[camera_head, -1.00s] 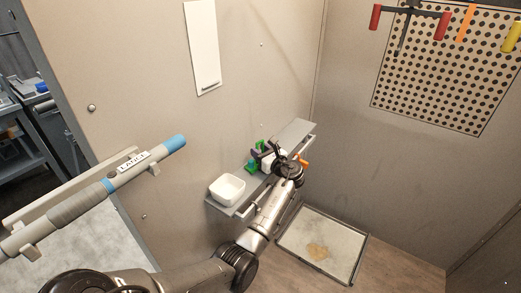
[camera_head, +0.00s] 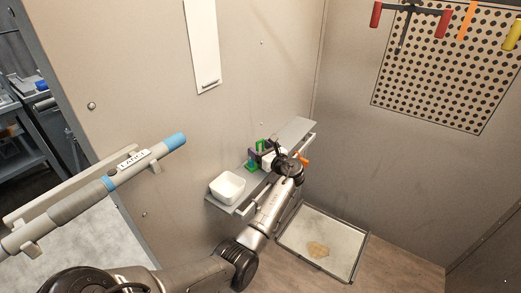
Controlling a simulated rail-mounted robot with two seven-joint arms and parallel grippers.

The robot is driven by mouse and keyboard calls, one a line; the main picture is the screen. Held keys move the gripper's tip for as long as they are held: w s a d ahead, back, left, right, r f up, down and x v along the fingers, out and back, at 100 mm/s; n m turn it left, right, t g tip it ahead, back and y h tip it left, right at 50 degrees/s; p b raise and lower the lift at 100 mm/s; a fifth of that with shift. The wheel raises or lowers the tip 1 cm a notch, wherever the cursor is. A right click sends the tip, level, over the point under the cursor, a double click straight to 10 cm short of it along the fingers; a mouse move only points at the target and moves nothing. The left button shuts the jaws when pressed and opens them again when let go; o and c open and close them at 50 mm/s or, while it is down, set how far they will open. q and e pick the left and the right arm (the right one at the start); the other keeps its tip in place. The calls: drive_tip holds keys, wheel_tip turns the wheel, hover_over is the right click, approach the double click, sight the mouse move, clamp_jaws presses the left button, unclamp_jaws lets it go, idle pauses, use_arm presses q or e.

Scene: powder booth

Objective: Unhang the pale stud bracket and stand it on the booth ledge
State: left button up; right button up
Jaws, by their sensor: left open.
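The booth ledge (camera_head: 298,130) is a grey shelf on the left wall. My left gripper (camera_head: 268,150) is over its middle, open, with its arm coming from below. Small green pieces (camera_head: 251,166) and a dark purple piece (camera_head: 255,155) are on the ledge beside the fingers. A whitish patch shows at the gripper; I cannot tell whether it is the pale stud bracket or part of the gripper. No pale stud bracket can be made out with certainty. My right gripper is not in view.
A small orange part (camera_head: 304,158) shows right of the gripper. A pegboard (camera_head: 440,85) with coloured tools hangs on the right wall. A framed tray (camera_head: 322,243) lies on the floor.

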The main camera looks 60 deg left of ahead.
use_arm(q)
drive_tip(key=shift+d, duration=0.1)
drive_tip(key=w+d+p, duration=0.2)
drive_tip(key=d, duration=1.1)
drive_tip(key=shift+w+d, duration=0.2)
drive_tip(key=shift+w, duration=0.1)
